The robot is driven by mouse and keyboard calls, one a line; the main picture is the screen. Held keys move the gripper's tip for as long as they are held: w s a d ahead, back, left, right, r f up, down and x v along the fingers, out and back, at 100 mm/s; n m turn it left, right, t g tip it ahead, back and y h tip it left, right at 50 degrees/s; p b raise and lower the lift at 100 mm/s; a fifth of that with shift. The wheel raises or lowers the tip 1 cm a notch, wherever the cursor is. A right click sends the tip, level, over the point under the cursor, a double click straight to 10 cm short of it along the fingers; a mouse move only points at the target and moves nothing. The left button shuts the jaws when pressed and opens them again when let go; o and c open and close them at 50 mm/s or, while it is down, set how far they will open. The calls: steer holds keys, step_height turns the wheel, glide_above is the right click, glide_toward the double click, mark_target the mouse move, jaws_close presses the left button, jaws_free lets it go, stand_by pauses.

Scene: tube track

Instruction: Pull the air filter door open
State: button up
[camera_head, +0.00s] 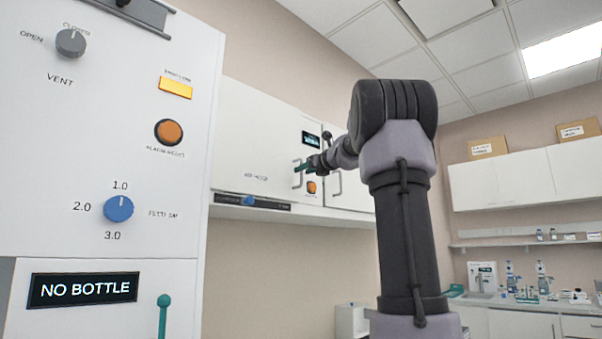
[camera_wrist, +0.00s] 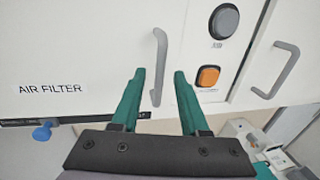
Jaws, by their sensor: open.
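The white air filter door (camera_wrist: 75,45) carries an "AIR FILTER" label. Its grey vertical bar handle (camera_wrist: 158,65) is at the door's right side in the wrist view. My gripper (camera_wrist: 160,73) is open, its two teal fingers on either side of the handle in the picture. I cannot tell how deep the handle sits between them or whether they touch it. In the head view the door (camera_head: 255,140) looks shut, and my gripper (camera_head: 305,166) is at its handle, partly hidden by my wrist.
Right of the handle are an orange button (camera_wrist: 208,76) and a dark round button (camera_wrist: 224,20). Another grey handle (camera_wrist: 276,70) is further right. A blue knob (camera_wrist: 42,132) sticks out below the door. A tall white panel (camera_head: 110,130) with knobs stands close at left.

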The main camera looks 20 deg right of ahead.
steer(key=shift+w+a, duration=0.2)
steer(key=shift+w, duration=1.05)
jaws_close()
stand_by(0.5)
